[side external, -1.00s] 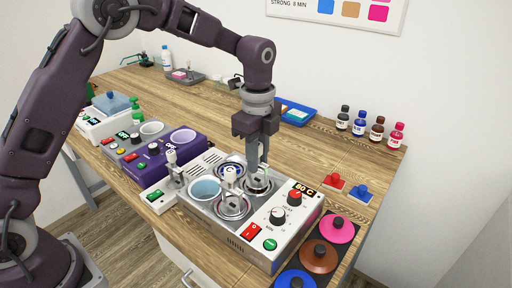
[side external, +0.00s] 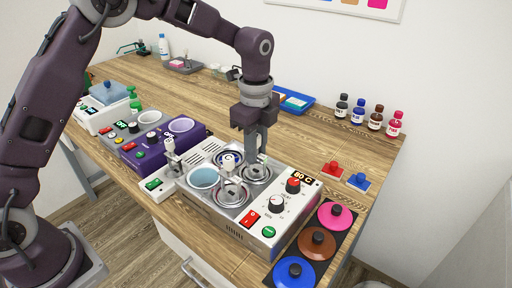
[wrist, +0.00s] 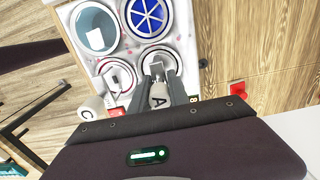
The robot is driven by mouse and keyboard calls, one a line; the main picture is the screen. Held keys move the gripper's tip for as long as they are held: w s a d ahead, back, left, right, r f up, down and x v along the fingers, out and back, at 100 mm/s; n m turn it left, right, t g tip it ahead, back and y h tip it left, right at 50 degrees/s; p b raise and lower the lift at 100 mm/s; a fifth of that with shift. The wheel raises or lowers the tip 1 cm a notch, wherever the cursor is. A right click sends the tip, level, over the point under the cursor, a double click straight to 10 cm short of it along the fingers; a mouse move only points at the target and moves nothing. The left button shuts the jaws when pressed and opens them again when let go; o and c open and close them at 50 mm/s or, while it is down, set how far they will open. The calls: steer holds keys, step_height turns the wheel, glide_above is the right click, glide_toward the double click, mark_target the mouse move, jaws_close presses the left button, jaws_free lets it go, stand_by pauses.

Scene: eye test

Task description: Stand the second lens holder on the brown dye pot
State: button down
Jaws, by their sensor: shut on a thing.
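My gripper (side external: 262,150) points down over the silver dye unit and is shut on a pale lens holder (wrist: 155,68) with a tag reading A. The holder is at the rear-right pot (side external: 268,175), in or just over its opening; contact is hidden by the fingers. Another lens holder (side external: 230,182) stands at the pot in front of it (side external: 234,198), clear of my gripper; it also shows in the wrist view (wrist: 114,78).
The unit also has a light-blue pot (side external: 204,177) and a blue spoked one (wrist: 150,17). Knobs (side external: 277,204) stand on its right end. Pink (side external: 335,215), brown (side external: 317,242) and blue (side external: 294,271) lids lie beyond.

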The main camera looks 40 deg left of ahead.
steer(key=shift+f, duration=0.1)
steer(key=c, duration=1.2)
jaws_free()
steer(key=shift+o, duration=0.4)
steer(key=shift+o, duration=1.4)
steer(key=shift+r, duration=3.05)
